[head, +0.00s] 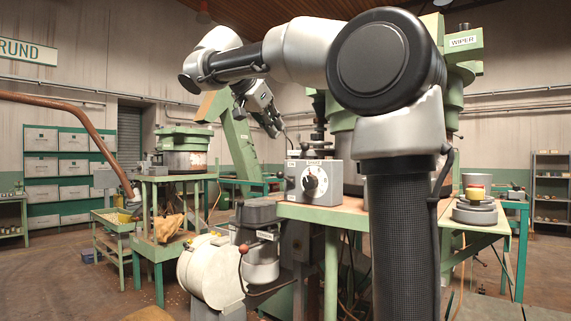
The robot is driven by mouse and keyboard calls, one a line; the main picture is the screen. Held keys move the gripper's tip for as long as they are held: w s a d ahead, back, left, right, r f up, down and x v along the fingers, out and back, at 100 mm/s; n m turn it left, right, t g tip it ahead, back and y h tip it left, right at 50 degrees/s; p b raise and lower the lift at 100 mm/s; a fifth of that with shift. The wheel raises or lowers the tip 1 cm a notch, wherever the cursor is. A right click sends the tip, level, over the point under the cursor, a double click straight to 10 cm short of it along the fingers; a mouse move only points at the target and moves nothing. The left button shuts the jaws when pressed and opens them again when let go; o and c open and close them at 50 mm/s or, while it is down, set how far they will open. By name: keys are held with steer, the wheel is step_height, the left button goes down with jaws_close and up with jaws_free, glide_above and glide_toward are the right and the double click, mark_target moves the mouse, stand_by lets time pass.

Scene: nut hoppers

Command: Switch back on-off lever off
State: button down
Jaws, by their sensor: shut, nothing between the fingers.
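A short lever with a red ball knob (245,248) stands beside a cream round housing (210,272) at lower centre. A small label plate (268,235) sits near it; I cannot read it for sure. I cannot tell whether this is the back on-off lever, nor its on or off setting. A grey control box (314,182) with a black rotary knob (310,182) stands on the bench edge to the right. My gripper (277,131) is shut and empty, raised above and left of the control box, apart from the lever. My arm hides much of the machine behind it.
A wooden-topped green bench (320,215) carries the control box. A smaller green table (178,178) with a machine stands at left. A stack of grey discs with a yellow-and-red top (474,205) sits at right. Floor is open at far left.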

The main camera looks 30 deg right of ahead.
steer(key=shift+d+f, duration=0.1)
glide_above(293, 172)
steer(key=s+a, duration=0.2)
step_height(293, 172, down, 6)
steer(key=shift+w+a+f, duration=0.1)
steer(key=shift+a+f, duration=0.2)
steer(key=shift+f, duration=0.35)
steer(key=shift+w+a+f, duration=0.1)
steer(key=shift+a+f, duration=0.2)
steer(key=shift+f, duration=0.3)
steer(key=shift+a+f, duration=0.2)
steer(key=shift+f, duration=0.35)
steer(key=shift+a+f, duration=0.1)
steer(key=shift+a, duration=0.05)
